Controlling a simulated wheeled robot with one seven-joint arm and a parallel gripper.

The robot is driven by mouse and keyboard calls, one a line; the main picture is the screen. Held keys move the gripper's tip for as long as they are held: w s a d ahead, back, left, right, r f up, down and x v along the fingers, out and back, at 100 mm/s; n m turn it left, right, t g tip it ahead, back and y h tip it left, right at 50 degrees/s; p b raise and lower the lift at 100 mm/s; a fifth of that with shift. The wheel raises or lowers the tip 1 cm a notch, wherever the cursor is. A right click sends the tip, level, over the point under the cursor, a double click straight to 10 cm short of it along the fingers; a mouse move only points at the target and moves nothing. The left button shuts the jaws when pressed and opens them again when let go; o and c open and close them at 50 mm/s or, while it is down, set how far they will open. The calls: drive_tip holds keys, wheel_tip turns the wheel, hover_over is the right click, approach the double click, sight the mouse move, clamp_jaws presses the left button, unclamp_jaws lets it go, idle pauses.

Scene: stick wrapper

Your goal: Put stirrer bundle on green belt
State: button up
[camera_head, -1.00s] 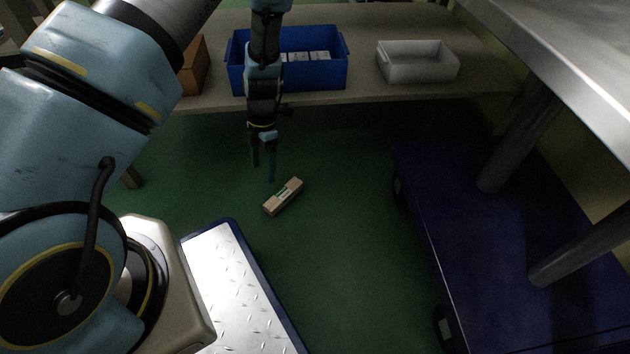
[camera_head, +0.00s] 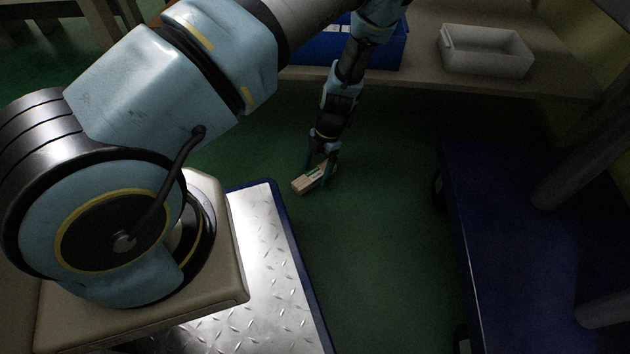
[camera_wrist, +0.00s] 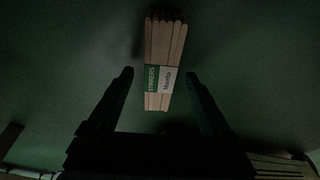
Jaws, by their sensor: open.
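The stirrer bundle (camera_head: 307,181) is a short stack of pale wooden sticks with a green and white paper band. It lies on the dark green floor in the head view. In the wrist view the bundle (camera_wrist: 163,60) lies ahead of and partly between the fingertips, its band facing the camera. My gripper (camera_head: 321,167) is open and low at the bundle, with its fingers around or just above it in the head view. In the wrist view my gripper (camera_wrist: 160,74) shows clear gaps on both sides of the bundle. No green belt can be made out.
A blue crate (camera_head: 385,52) and a white bin (camera_head: 487,50) stand on a bench (camera_head: 430,82) behind. A dark blue cart (camera_head: 530,240) stands on the right. My metal-plated base is at the lower middle. The floor between is clear.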

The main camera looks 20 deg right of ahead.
drive_tip(key=shift+a+f, duration=0.1)
drive_tip(key=shift+f, duration=0.3)
drive_tip(key=shift+r, duration=0.1)
clamp_jaws()
